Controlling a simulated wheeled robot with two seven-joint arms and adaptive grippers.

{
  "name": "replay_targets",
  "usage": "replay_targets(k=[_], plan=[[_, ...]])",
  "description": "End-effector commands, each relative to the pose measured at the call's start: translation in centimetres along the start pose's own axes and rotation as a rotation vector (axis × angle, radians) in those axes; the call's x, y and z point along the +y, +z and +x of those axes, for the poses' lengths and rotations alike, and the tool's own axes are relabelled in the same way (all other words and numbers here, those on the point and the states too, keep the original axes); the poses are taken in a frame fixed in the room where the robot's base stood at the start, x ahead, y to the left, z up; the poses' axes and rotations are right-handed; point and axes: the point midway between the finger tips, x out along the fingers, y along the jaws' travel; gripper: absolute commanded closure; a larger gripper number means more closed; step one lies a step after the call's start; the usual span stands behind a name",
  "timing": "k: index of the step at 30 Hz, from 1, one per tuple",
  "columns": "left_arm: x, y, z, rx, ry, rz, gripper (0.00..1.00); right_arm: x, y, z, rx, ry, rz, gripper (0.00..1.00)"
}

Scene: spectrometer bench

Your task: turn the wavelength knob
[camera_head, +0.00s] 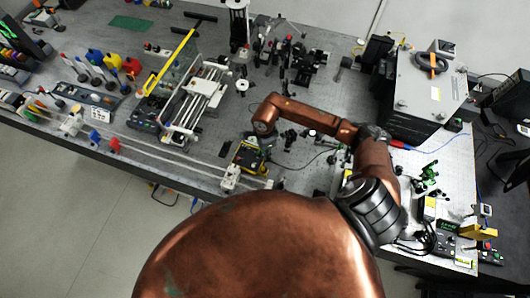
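A large grey instrument box (428,88) stands at the back right of the bench, with a small yellow label on top. I cannot make out the wavelength knob; the side of the box near my arm is small and partly covered. My copper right arm reaches over the bench. What looks like my dark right gripper (374,132) is close to the lower left side of the box. Its fingers are too small and too covered to tell open from shut, or whether they touch anything. My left gripper is not in view.
An orange-and-black item (432,63) lies on the box. Dark optical mounts (305,65) and a rail stage (203,95) stand to the left. A yellow-and-black device (250,157) sits near the front edge. Small green-topped parts (427,177) stand at right.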

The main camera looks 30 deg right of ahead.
Motion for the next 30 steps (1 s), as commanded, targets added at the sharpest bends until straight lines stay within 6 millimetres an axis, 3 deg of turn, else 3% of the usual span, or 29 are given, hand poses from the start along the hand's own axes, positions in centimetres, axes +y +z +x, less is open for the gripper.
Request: replay_targets(k=[6, 8, 9, 11, 12, 17, 30], plan=[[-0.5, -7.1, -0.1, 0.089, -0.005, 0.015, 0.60, 0.3, 0.0, 0.0, 0.000, 0.000, -0.001, 0.69], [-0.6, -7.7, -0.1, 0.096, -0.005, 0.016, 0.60, 0.2, 0.0, 0.0, 0.000, 0.001, -0.002, 0.69], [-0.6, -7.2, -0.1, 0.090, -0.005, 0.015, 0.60, 0.1, 0.1, 0.0, 0.000, 0.001, -0.003, 0.69], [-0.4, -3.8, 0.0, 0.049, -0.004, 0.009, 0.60, 0.1, 0.1, 0.0, 0.000, 0.000, -0.003, 0.69], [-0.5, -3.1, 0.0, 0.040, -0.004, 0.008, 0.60, 0.0, 0.1, -0.2, 0.000, -0.001, -0.004, 0.69], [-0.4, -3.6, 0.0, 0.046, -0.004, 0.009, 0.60, 0.1, -0.1, -1.9, 0.001, -0.003, -0.002, 0.69], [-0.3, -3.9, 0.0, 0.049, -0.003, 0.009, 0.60, 0.6, -0.2, -10.4, 0.001, -0.005, -0.002, 0.69]])
